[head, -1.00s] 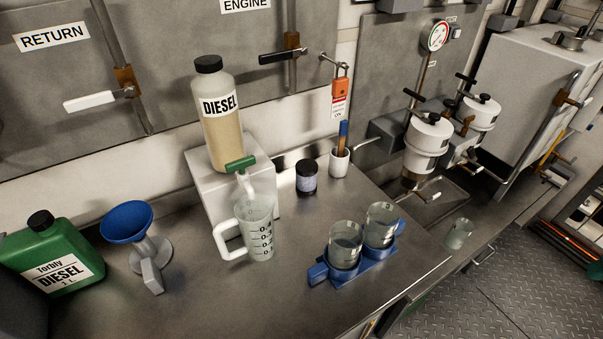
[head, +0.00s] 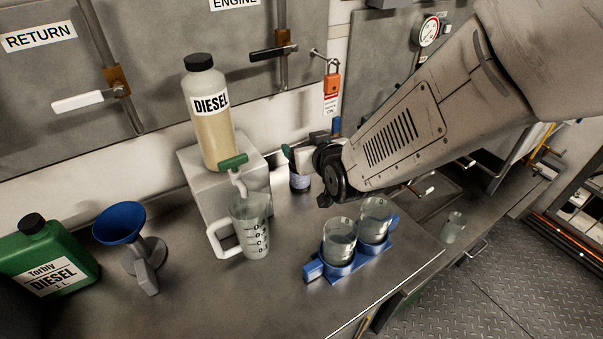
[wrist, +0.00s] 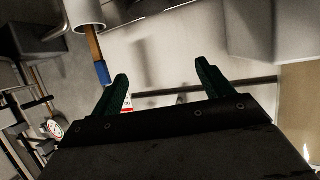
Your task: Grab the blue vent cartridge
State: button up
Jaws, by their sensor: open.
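I cannot pick out a blue vent cartridge for certain in either view. Blue items in the head view are a funnel (head: 122,222) on a grey stand and a holder (head: 313,270) with two clear glasses. A brush (head: 336,126) with a blue band is mostly hidden behind my arm.
A diesel bottle (head: 211,115) stands on a white block (head: 190,180). A measuring jug (head: 250,228) and a green diesel can (head: 50,260) stand on the bench. A red padlock (head: 332,84) hangs on the wall.

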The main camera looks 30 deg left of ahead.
jog(key=f, duration=0.5)
jog(key=a+f, duration=0.1)
jog(key=f, duration=0.2)
jog(key=shift+w+f, duration=0.15)
jog(key=shift+w, duration=0.15)
jog(key=shift+x, duration=3.15)
jog(key=shift+c, duration=0.3)
jog(key=c, duration=1.1)
